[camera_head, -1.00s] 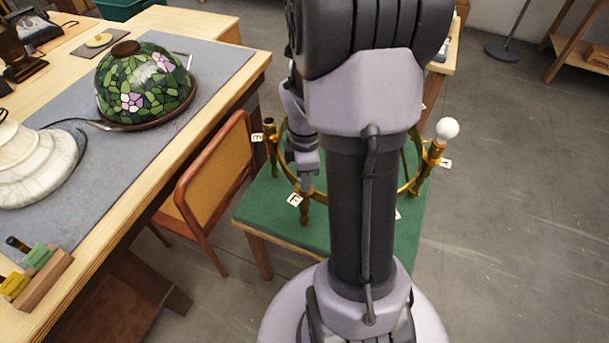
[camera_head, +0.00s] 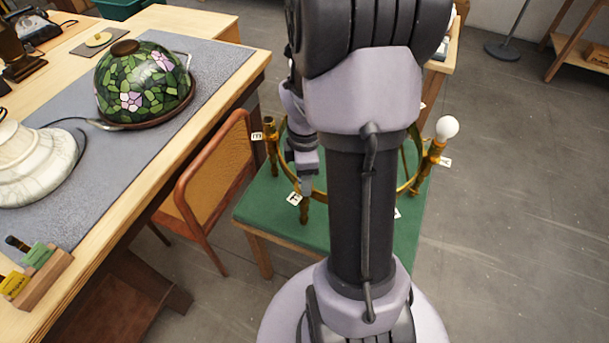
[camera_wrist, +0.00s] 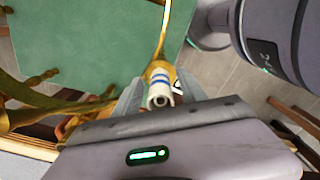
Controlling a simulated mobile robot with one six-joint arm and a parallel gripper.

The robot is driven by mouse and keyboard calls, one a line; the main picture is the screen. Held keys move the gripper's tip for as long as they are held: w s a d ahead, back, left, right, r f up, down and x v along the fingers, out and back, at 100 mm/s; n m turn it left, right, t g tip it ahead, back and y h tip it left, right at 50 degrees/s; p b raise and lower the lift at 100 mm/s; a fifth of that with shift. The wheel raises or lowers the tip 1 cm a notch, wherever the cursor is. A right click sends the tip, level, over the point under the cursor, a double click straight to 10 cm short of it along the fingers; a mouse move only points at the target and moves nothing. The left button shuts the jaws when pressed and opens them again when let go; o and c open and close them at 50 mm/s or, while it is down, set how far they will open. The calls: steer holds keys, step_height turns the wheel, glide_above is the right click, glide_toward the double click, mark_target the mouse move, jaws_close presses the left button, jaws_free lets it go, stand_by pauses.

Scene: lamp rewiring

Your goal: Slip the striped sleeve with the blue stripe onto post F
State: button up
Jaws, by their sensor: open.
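The white sleeve with blue stripes (camera_wrist: 160,90) shows in the wrist view between my two fingers, its open end toward the camera. Its far end meets the brass post (camera_wrist: 159,68) on the ring; how far it sits over the post is hidden. My gripper (camera_wrist: 160,92) is open, with a finger on each side of the sleeve. In the head view my gripper (camera_head: 306,188) points down at the near left of the brass ring, above a post (camera_head: 304,210) beside a white tag (camera_head: 293,198) that seems to read F. The sleeve cannot be made out there.
The brass ring (camera_head: 319,190) stands on a green-topped table (camera_head: 262,210). Another post (camera_head: 269,130) rises at its left, and a white bulb (camera_head: 447,128) at its right. A chair (camera_head: 215,175) stands close by, beside the workbench (camera_head: 215,110) with a stained-glass shade (camera_head: 145,85).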

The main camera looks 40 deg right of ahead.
steer(key=shift+r, duration=0.1)
step_height(320, 180, up, 17)
steer(key=p, duration=0.7)
steer(key=s+a+r+m+t+y+b, duration=0.1)
steer(key=s+a+m+t+b, duration=0.2)
steer(key=a+m, duration=0.4)
steer(key=s+a+r+m+t+y+b, duration=0.1)
steer(key=s+a+m+b, duration=0.3)
steer(key=a, duration=1.3)
steer(key=r+m+t, duration=0.1)
steer(key=m, duration=0.3)
steer(key=shift+r+t, duration=0.2)
steer(key=shift+t, duration=0.2)
